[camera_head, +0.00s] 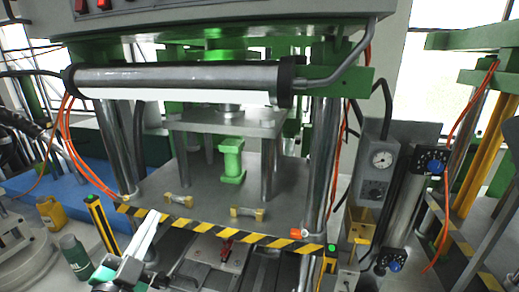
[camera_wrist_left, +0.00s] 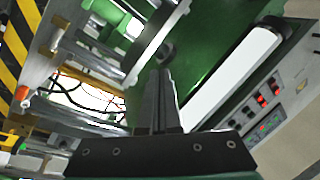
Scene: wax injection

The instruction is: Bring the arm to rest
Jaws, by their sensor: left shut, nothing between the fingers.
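My left gripper (camera_head: 155,217) is at the lower left of the head view, in front of the press's striped front edge. Its pale fingers point up and slightly right. In the wrist view the left gripper (camera_wrist_left: 165,75) shows its two dark fingers together, with nothing between them. The wax press (camera_head: 205,195) stands behind it, with a grey bed and a green spool-shaped part (camera_head: 231,160) on the bed. My right gripper is not seen in either view.
A yellow-black striped edge (camera_head: 225,233) runs along the press front. A green bottle (camera_head: 77,257) and a yellow container (camera_head: 51,213) stand at the left. A gauge box (camera_head: 378,172) is at the right. In the wrist view, a white bar light (camera_wrist_left: 235,75) is beside the fingers.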

